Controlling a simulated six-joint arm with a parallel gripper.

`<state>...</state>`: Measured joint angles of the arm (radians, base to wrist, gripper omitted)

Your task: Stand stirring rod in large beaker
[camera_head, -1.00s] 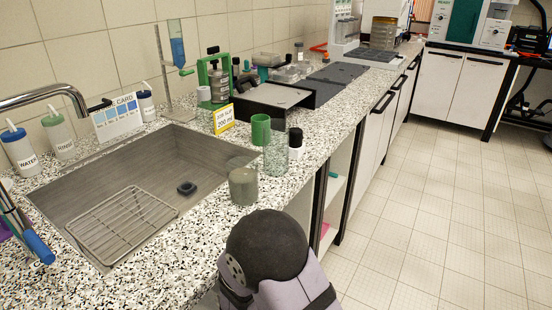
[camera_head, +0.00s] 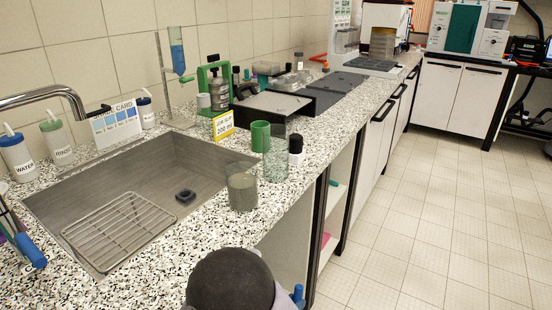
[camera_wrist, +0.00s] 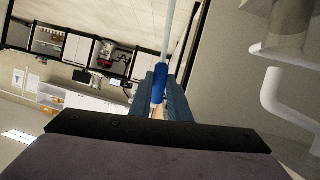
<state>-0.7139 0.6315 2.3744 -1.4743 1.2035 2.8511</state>
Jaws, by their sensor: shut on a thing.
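My gripper (camera_wrist: 160,100) is shut on the stirring rod (camera_wrist: 172,35), a thin pale rod with a blue sleeve (camera_wrist: 159,83) between the fingers. The rod runs upward out of the wrist view, so its far end is hidden. In the head view my gripper's fingers do not show clearly; my arm is at the bottom edge. I cannot tell for certain which is the large beaker. Neither shows in the wrist view.
A green cup (camera_head: 260,136) and a black-capped bottle (camera_head: 296,148) stand close to the beakers. A yellow-edged 200 mL card (camera_head: 223,125) is behind them. The sink (camera_head: 95,190) holds a wire rack (camera_head: 118,226). Blue-handled tools (camera_head: 32,252) are at the left edge.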

